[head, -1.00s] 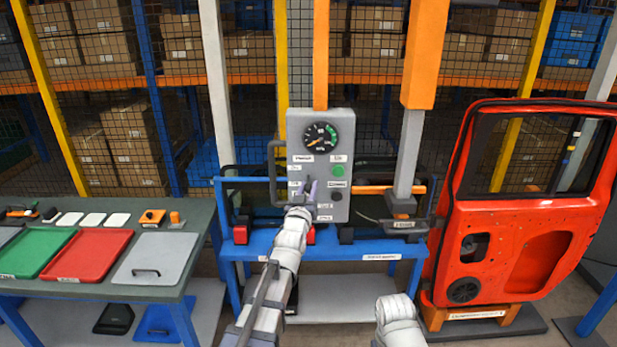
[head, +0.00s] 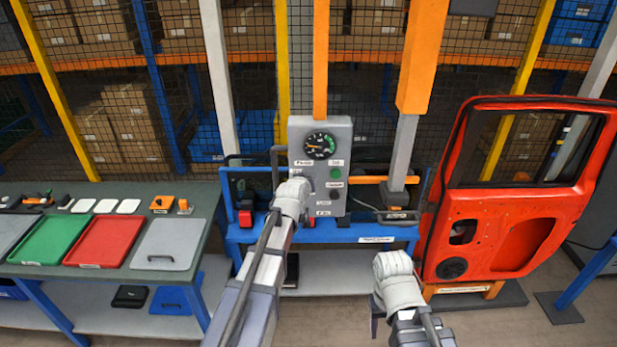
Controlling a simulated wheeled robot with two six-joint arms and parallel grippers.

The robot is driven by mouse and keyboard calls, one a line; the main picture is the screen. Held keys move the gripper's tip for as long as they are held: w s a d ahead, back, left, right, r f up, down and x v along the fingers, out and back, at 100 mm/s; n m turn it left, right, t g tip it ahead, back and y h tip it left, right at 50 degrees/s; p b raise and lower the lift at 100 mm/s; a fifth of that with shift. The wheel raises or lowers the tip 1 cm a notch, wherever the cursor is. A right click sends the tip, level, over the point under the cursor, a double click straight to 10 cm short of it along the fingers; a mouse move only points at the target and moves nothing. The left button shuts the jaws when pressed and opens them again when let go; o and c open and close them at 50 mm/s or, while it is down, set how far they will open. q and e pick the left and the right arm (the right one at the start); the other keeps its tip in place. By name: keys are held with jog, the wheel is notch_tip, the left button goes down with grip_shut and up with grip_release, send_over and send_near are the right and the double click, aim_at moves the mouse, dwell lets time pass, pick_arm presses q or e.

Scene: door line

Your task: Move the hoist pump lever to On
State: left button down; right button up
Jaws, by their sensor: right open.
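The left gripper and the pump lever are hidden there, so I cannot tell the lever's position or any contact. My right gripper (head: 376,318) is low in front of the bench, partly hidden by its own wrist. It is open, away from the panel, and nothing shows in it.
The blue bench (head: 345,235) carries the panel. A red car door (head: 500,235) stands at the right on a low stand. A left table holds a green tray (head: 48,240), a red tray (head: 104,242) and a grey lid (head: 168,245). An orange and grey post (head: 404,150) rises right of the panel.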

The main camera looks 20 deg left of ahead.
dwell(0.4)
pick_arm(q)
jog(key=c, duration=0.6)
grip_release()
jog(key=shift+r, duration=0.1)
jog(key=shift+s+r, duration=0.1)
jog(key=shift+s, duration=0.15)
jog(key=s, duration=1.2)
jog(key=shift+s+d+r+p, duration=0.1)
jog(key=shift+s+d+p, duration=0.15)
jog(key=shift+d+p, duration=0.1)
